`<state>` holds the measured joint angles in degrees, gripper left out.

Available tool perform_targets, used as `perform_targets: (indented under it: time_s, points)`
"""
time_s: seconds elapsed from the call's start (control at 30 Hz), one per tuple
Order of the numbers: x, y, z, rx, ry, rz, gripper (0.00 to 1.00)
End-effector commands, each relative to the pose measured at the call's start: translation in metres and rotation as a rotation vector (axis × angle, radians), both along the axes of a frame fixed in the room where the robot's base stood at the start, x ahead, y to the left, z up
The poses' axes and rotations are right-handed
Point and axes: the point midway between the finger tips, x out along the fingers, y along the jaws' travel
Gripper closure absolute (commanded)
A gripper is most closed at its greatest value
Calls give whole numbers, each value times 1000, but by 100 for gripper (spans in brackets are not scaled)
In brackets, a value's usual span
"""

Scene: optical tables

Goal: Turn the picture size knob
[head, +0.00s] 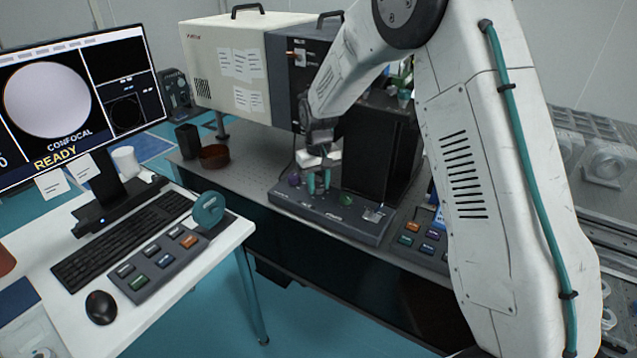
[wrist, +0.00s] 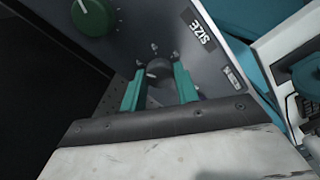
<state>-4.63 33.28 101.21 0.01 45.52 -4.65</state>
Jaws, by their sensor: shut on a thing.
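The picture size knob is a small dark grey knob (wrist: 158,70) with a pale pointer mark, set on a dark panel beside a SIZE label (wrist: 196,31) in the wrist view. My gripper (head: 319,183) points down at the panel (head: 362,228) on the optical table in the head view. Its two teal fingers (wrist: 160,86) stand on either side of the knob and are shut on it. Small marks ring the knob. In the head view the fingers hide the knob.
A green knob (head: 345,199) and a purple knob (head: 294,180) flank my gripper on the same panel. A tall black box (head: 375,155) stands close behind. A desk with a keyboard (head: 120,240) and a monitor reading READY (head: 75,100) is at the left.

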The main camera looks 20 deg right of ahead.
Motion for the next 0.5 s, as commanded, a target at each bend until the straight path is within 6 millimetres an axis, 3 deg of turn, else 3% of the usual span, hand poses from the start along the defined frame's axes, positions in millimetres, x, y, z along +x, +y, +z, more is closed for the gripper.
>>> perform_targets:
  time_s: [0.5]
  points:
    - [0,0,0,0,0,100,92]
